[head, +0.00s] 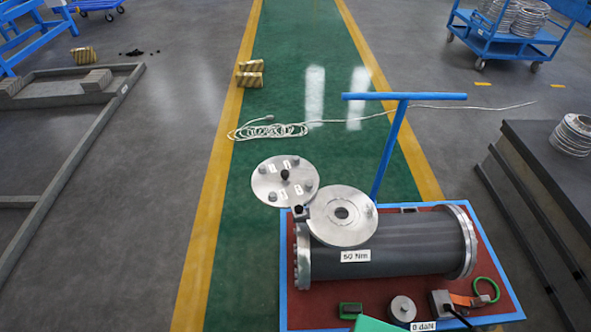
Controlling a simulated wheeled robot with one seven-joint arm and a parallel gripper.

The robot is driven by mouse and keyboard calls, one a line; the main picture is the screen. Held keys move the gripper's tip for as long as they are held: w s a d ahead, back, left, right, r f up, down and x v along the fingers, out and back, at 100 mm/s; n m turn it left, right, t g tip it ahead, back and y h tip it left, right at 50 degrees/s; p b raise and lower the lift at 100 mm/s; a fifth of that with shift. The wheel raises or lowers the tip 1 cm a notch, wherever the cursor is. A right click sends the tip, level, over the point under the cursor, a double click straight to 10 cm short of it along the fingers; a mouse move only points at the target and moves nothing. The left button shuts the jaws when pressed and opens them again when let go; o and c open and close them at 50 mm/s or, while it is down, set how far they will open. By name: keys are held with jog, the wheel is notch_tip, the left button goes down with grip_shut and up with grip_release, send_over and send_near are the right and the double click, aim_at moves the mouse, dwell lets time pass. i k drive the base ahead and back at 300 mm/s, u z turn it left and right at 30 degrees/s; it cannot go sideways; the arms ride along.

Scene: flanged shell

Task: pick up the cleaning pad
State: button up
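A small green block with a dark top (350,310) lies on the red top of the cart (380,292), near its front left; it looks like the cleaning pad, though it is too small to be sure. It lies in front of the grey cylinder and left of a small round metal piece (402,309). A flat teal-green thing (376,325) is cut off by the bottom edge of the head view, just right of the block; I cannot tell what it is. My gripper is not in view.
The grey flanged cylinder (395,245) lies across the cart, with round metal plates (343,217) at its left. A blue T-handle (390,150) rises behind. An orange strap (468,299) and green ring (487,290) lie right. A cable (275,131) lies on the green lane.

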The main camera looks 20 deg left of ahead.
aim_at(347, 312)
jog(key=z, duration=0.2)
jog(key=k, duration=1.35)
jog(key=u, duration=0.45)
jog(key=i, duration=1)
